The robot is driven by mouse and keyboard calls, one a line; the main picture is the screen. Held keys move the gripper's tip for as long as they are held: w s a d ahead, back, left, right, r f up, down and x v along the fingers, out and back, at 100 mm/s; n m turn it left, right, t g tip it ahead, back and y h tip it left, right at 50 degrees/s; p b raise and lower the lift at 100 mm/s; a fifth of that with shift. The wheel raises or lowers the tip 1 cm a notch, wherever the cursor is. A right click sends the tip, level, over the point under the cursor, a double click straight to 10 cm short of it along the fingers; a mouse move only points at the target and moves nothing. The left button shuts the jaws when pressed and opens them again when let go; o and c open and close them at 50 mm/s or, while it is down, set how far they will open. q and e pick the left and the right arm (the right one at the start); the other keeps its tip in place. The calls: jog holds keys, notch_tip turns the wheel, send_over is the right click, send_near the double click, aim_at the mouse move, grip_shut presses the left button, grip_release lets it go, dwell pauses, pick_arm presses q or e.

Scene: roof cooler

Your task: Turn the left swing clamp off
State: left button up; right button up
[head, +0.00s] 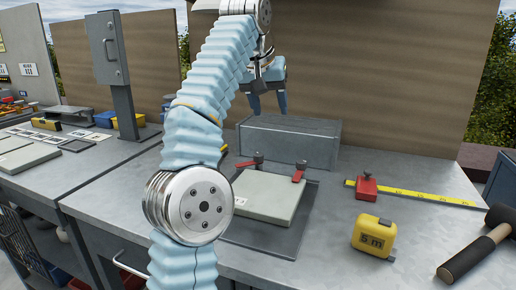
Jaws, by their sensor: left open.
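The left swing clamp (248,162) has a red handle and a dark post, and stands at the back left of a pale flat plate (268,199). Its handle points left, away from the post. The right swing clamp (298,175) has a red handle that points toward the front, at the plate's back right. The plate lies on a dark base (254,243); my left arm hides part of their left side. My left gripper (269,104) is open and empty, with its fingers pointing down, above and behind the clamps. My right gripper is not in view.
A grey box (290,146) stands behind the clamps, below my left gripper. At right lie a yellow tape measure (373,236), a red block (366,188) on a yellow rule (424,198), and a black mallet (474,254). A grey post with a switch box (107,48) stands at left.

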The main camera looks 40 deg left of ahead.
aim_at(259, 154)
pick_arm(q)
jog(key=shift+n+g+y, duration=0.3)
jog(key=shift+g+y, duration=0.2)
jog(key=shift+g, duration=0.4)
jog(key=x, duration=0.4)
jog(key=s+a+x, duration=0.1)
jog(key=x, duration=0.4)
jog(key=s+a+x, duration=0.1)
jog(key=x, duration=0.4)
jog(key=shift+s+a+f, duration=0.1)
jog(key=shift+s+f, duration=0.1)
jog(key=shift+f, duration=0.1)
grip_shut()
